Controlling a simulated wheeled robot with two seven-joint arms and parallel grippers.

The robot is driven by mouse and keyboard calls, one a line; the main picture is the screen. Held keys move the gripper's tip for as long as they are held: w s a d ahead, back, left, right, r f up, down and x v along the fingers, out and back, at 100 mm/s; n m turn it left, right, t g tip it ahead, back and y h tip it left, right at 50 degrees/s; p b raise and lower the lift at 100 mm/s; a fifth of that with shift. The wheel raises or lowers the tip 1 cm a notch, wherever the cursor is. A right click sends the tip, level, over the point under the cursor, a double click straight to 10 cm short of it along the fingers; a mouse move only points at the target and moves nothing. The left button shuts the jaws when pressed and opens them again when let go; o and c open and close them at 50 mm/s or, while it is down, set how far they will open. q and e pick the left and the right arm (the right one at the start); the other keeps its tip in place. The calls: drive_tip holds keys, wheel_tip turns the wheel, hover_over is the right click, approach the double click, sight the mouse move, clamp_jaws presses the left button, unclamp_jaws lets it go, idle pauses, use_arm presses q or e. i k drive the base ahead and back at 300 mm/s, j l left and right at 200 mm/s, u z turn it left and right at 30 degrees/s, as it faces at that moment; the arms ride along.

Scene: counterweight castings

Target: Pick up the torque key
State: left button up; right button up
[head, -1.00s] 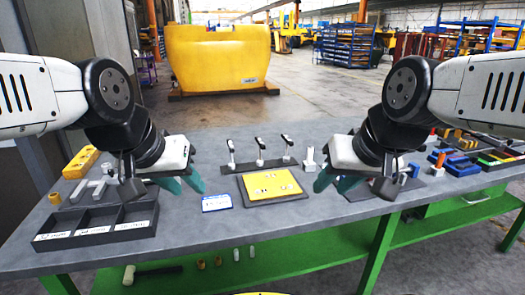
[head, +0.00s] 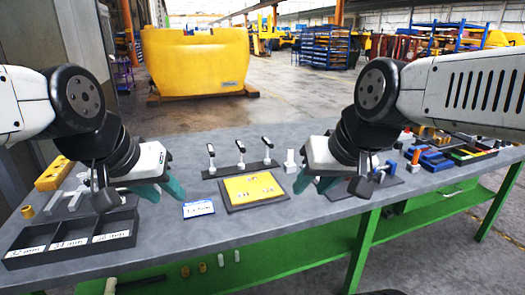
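Three upright tools with dark tops and pale shafts, a left one (head: 211,157), a middle one (head: 240,153) and a right one (head: 267,150), stand in a dark rack (head: 226,173) at the back middle of the grey table. I cannot tell for sure which is the torque key. My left gripper (head: 162,186) has teal fingers apart and looks empty, left of the rack. My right gripper (head: 315,182) also has teal fingers apart and looks empty, right of the rack. Neither touches the tools.
A yellow plate (head: 251,188) on a dark board and a blue-edged label card (head: 198,209) lie before the rack. A black compartment tray (head: 70,238) is at left. A pale block (head: 290,160) stands beside my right gripper. Blue and orange items (head: 434,159) crowd the right side.

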sight(267, 162)
drive_tip(key=i+j, duration=0.1)
drive_tip(key=i, duration=0.35)
drive_tip(key=l+u, duration=0.3)
drive_tip(key=u, duration=0.15)
drive_tip(key=l+u, duration=0.3)
drive_tip(key=u, duration=0.2)
drive_tip(key=l+u, duration=0.3)
drive_tip(key=u, duration=0.15)
